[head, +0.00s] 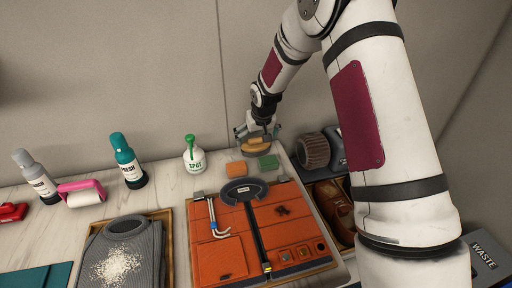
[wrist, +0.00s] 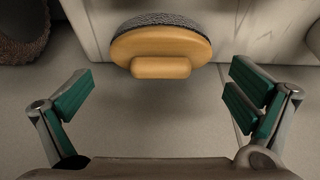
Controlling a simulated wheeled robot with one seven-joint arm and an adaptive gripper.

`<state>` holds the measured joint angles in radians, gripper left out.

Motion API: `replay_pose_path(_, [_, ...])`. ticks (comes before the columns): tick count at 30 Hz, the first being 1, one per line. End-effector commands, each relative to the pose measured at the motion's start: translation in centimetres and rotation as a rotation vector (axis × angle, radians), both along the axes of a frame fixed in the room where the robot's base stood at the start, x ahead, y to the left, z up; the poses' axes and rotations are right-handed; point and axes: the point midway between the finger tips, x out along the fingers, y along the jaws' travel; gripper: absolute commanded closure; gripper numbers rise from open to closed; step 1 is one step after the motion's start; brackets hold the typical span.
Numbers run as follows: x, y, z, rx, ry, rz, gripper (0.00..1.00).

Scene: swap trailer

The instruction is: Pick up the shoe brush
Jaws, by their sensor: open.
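The shoe brush looks like an oval tan wooden block with a raised grip and dark bristles. It shows at the top middle of the wrist view (wrist: 160,50), with its bristle edge along the far side. In the head view the brush (head: 256,150) sits near the back edge of the counter, partly hidden by my gripper. My gripper (head: 257,131) is over the brush. In the wrist view my gripper (wrist: 160,97) is open and empty, its green-padded fingers wide apart on either side of the brush's width. No finger visibly touches the brush.
An orange sponge (head: 236,169) and a green sponge (head: 268,162) lie just in front. A spot bottle (head: 194,157) stands to the left. The wall rises close behind.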

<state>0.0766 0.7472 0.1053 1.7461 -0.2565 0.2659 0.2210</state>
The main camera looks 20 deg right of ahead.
Motion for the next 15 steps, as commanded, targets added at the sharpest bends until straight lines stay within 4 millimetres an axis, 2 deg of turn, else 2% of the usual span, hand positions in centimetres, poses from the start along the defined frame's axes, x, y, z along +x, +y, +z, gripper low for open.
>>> replay_pose_path(6, [0.8, 0.1, -2.7, 0.0, 0.001, 0.0, 0.0])
replay_pose_path(15, [1.1, 0.1, -3.3, 0.0, 0.0, 0.0, 0.0])
